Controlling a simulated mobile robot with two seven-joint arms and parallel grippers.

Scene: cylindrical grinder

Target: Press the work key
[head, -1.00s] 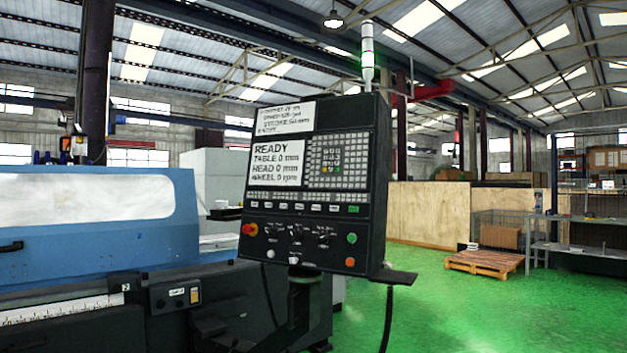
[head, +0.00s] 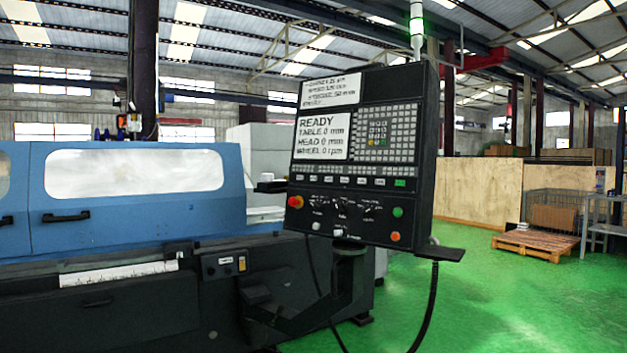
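The black control panel (head: 405,205) of the grinder stands on an arm right of the middle in the head view. Its screen (head: 322,136) reads READY, table 0 mm, head 0 mm, wheel 0 rpm. A keypad (head: 377,133) is right of the screen. A row of labelled keys (head: 345,180) runs below, with a green one (head: 400,183) at its right end. Lower down are a red knob (head: 295,202), a green button (head: 397,212) and an orange button (head: 395,237). Which key is the work key is too small to read. Neither gripper is in view.
The blue grinder body (head: 120,215) with a windowed sliding door fills the left. A small shelf (head: 445,253) and a hanging cable (head: 430,300) are at the panel's lower right. Green floor (head: 500,310) is free at the right. A wooden pallet (head: 535,243) lies farther back.

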